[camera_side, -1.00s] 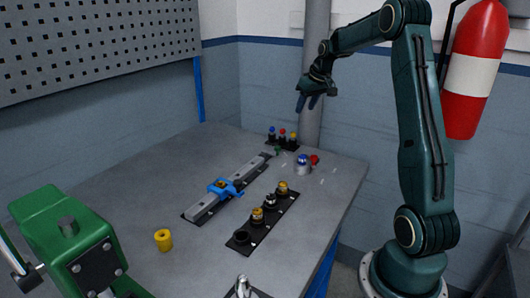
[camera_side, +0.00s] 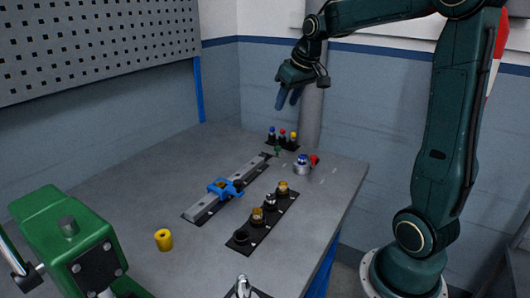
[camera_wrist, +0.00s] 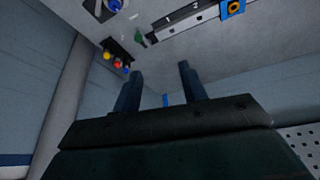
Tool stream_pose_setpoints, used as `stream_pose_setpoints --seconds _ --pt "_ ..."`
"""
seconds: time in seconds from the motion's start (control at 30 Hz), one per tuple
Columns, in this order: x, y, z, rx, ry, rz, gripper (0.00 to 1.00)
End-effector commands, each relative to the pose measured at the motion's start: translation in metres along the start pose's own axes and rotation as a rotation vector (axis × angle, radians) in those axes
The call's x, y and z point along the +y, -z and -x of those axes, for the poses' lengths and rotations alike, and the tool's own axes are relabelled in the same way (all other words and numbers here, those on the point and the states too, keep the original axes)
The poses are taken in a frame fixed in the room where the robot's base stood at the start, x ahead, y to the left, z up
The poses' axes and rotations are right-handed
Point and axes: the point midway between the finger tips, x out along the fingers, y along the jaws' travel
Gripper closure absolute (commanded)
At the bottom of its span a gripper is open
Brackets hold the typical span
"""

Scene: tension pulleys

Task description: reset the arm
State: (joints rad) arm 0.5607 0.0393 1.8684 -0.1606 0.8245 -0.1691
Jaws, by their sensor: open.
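My gripper (camera_side: 288,99) hangs in the air above the far end of the grey table (camera_side: 130,190), fingers pointing down. In the wrist view its two fingers (camera_wrist: 160,88) stand apart with nothing between them. Below it in the side view, a small black stand (camera_side: 283,144) holds a blue, a red and a yellow knob. The stand also shows in the wrist view (camera_wrist: 118,51), left of the fingers. My gripper touches nothing.
A grey rail with a blue clamp (camera_side: 224,187) lies mid-table. Beside it is a black strip (camera_side: 264,221) with several round parts. A blue-topped cylinder (camera_side: 303,165), a red piece (camera_side: 315,160), a yellow cylinder (camera_side: 164,240) and a green vise (camera_side: 70,245) are also present. Air around the gripper is clear.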

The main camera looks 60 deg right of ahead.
Motion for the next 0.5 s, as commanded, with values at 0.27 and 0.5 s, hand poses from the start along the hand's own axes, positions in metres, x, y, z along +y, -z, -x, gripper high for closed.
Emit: stream_pose_setpoints --seconds 0.27,0.5 --pt "-0.067 -0.049 0.041 0.023 0.027 0.068 0.58" --pt "-0.107 -0.102 0.065 0.041 0.054 0.120 0.58"
